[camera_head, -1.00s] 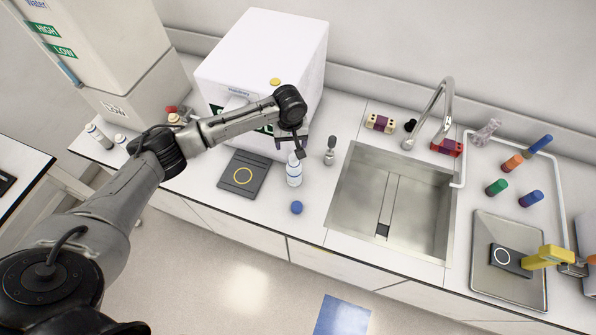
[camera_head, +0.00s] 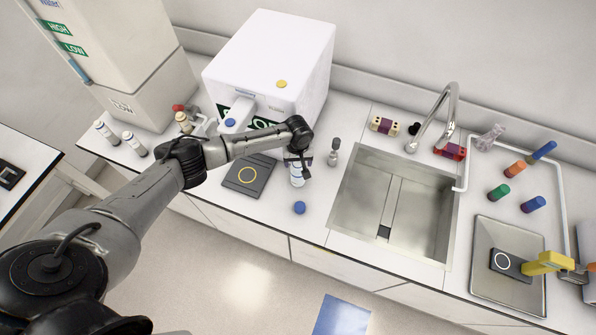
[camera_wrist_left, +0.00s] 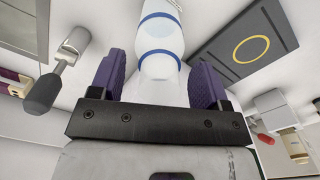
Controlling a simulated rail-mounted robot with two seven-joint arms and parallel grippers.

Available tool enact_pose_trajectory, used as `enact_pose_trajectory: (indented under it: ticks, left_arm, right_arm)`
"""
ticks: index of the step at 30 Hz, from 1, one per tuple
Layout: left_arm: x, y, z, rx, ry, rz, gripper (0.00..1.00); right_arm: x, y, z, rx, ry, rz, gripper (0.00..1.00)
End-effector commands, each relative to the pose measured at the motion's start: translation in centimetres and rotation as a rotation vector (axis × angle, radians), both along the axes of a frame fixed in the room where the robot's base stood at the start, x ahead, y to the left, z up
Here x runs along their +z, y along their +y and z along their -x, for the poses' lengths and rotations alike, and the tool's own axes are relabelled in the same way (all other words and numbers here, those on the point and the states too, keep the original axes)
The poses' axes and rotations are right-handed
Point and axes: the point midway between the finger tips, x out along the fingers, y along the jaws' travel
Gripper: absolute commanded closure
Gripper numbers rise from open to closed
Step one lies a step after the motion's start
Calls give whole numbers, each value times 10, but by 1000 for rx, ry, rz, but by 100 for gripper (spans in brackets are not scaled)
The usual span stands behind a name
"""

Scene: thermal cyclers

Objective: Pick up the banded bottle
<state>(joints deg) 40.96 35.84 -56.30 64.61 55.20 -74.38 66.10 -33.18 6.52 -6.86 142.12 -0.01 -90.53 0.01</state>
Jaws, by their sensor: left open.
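The banded bottle (camera_head: 297,178) is white with blue bands and stands upright on the counter between the dark pad and the sink. In the left wrist view the bottle (camera_wrist_left: 160,38) lies between the two purple fingers. My left gripper (camera_head: 299,157) is at the bottle's upper part and hides its top in the head view. In the left wrist view my left gripper (camera_wrist_left: 157,82) is open, with a finger on each side of the bottle and gaps visible. My right gripper is not in view.
A dark pad with a yellow ring (camera_head: 264,188) lies left of the bottle, and a blue cap (camera_head: 299,208) in front. A grey-handled tool (camera_head: 334,153) stands close on the right, before the sink (camera_head: 348,217). A white machine (camera_head: 300,50) stands behind.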

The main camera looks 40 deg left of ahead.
Motion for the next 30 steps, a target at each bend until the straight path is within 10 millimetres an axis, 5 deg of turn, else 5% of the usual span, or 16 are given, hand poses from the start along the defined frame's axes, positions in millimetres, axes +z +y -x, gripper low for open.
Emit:
enact_pose_trajectory:
  ticks: [9, 30]
  left_arm:
    - [-4, 0, 0, -1, 0, 0, 30]
    - [-3, 0, 0, 0, 0, 0, 97]
  right_arm:
    - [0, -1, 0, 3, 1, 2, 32]
    - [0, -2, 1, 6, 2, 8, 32]
